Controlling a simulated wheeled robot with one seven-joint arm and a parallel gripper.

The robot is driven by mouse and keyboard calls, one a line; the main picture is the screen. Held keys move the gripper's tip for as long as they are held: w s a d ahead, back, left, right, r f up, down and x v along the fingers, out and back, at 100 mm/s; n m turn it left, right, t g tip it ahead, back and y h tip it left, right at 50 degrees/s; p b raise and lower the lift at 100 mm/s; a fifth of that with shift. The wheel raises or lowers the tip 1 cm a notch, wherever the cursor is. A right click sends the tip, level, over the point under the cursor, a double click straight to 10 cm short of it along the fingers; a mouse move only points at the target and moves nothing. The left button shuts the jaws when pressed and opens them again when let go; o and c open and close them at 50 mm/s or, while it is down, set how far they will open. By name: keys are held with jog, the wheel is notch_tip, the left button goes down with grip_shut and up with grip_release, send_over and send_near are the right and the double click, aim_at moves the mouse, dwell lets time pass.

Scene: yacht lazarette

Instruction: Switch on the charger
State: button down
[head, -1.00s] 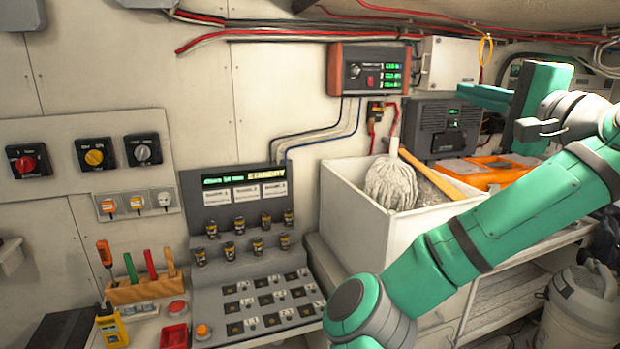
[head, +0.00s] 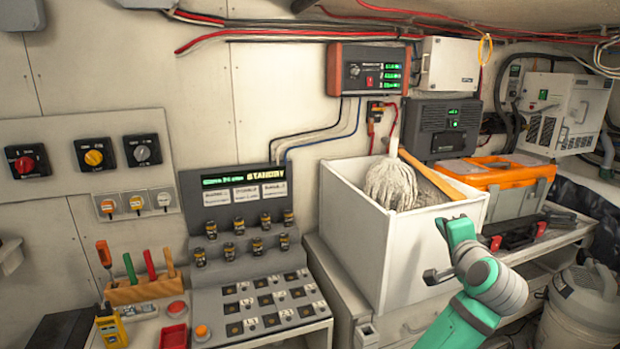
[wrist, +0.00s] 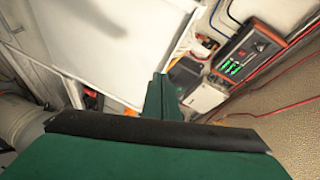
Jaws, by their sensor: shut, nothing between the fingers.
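A dark unit with red ends (head: 367,70), which looks like the charger, hangs on the back wall. It has a knob, a small red switch (head: 369,80) and several lit green displays; its lettering is too small to read. It also shows at the upper right of the wrist view (wrist: 243,54). The switch's position cannot be made out. My gripper (head: 441,228) is shut and empty, in front of the white bin's right side, well below and to the right of the unit. Its green fingers point toward the wall area in the wrist view (wrist: 161,78).
A white open bin (head: 352,235) holds a mop (head: 391,183) and a wooden handle below the unit. A black box (head: 442,128) and an orange toolbox (head: 497,172) stand to the right. A sloped console (head: 262,300) fills the front left. Red cables run along the top.

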jog(key=s+a+f+n+g+h, duration=0.1)
jog(key=s+a+f, duration=0.15)
jog(key=f, duration=0.85)
jog(key=s+a+f+n+h, duration=0.1)
jog(key=s+f+n+h, duration=0.15)
jog(key=f, duration=0.85)
jog(key=s+a+f+n, duration=0.2)
jog(key=s+a+f, duration=0.2)
jog(key=s+f, duration=0.25)
jog(key=s+a+f+n, duration=0.2)
jog(key=s+a+f, duration=0.1)
jog(key=s+f, duration=0.4)
jog(key=s+a+f+n+y, duration=0.2)
jog(key=s+a+f, duration=0.3)
jog(key=s, duration=0.4)
jog(key=s+a+f+n+y, duration=0.1)
jog(key=s+a+f+n, duration=0.2)
jog(key=s+a, duration=0.5)
jog(key=s+a+r+n+y, duration=0.1)
jog(key=s+a, duration=0.3)
jog(key=s, duration=0.5)
jog(key=s+a+r+n+y, duration=0.1)
jog(key=s+a+r, duration=0.3)
jog(key=s, duration=0.6)
jog(key=shift+s+a+r+n, duration=0.15)
jog(key=shift+s+a+n, duration=0.15)
jog(key=shift+n, duration=0.25)
jog(key=shift+y, duration=0.25)
